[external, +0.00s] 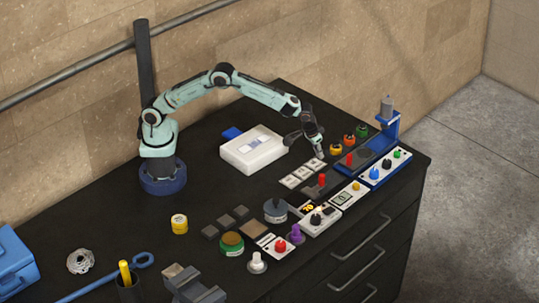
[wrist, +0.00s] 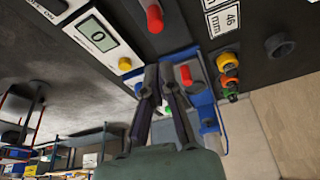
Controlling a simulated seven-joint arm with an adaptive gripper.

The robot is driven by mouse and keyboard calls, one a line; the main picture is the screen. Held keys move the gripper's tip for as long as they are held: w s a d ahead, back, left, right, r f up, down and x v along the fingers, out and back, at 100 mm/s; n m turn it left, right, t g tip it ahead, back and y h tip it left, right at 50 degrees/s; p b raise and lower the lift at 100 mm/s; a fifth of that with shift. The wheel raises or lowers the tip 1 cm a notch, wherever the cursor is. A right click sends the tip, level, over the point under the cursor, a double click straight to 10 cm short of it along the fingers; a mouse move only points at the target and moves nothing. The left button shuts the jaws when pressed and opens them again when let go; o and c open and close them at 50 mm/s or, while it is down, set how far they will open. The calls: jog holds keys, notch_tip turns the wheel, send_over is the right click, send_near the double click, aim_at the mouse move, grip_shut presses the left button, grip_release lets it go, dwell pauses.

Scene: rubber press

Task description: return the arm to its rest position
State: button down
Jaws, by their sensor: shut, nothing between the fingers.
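My gripper (external: 318,153) is shut and empty. In the external view it hangs at the end of my bent arm, pointing down above the right part of the black bench, close to the white label tiles (external: 302,174). In the wrist view my gripper (wrist: 164,68) has its dark fingers together in the middle of the picture. Behind them is a blue press (wrist: 205,100), which also stands at the bench's right end in the external view (external: 393,125). I cannot tell whether the fingertips touch anything.
A white box (external: 254,150) sits on the bench beneath my arm. Red-knobbed levers (external: 322,180), a display box (external: 342,199), a white knob panel (external: 384,168) and colored buttons (external: 349,140) crowd the right side. The bench's right edge is close.

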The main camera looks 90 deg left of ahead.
dwell(0.3)
jog(key=a+r+n+t, duration=0.1)
jog(key=a+r+t, duration=0.15)
jog(key=r, duration=0.95)
jog(key=s+a+r, duration=0.5)
jog(key=s+r, duration=0.5)
jog(key=s, duration=0.2)
jog(key=s+f+m+g, duration=0.3)
jog(key=s+f, duration=0.2)
jog(key=s, duration=0.9)
jog(key=s+f+m+g+h, duration=0.1)
jog(key=s+f+m+g, duration=0.2)
jog(key=s, duration=1.1)
notch_tip(320, 180, down, 3)
jog(key=shift+s+f+m, duration=0.1)
jog(key=shift+s+m, duration=0.05)
jog(key=shift+m, duration=0.15)
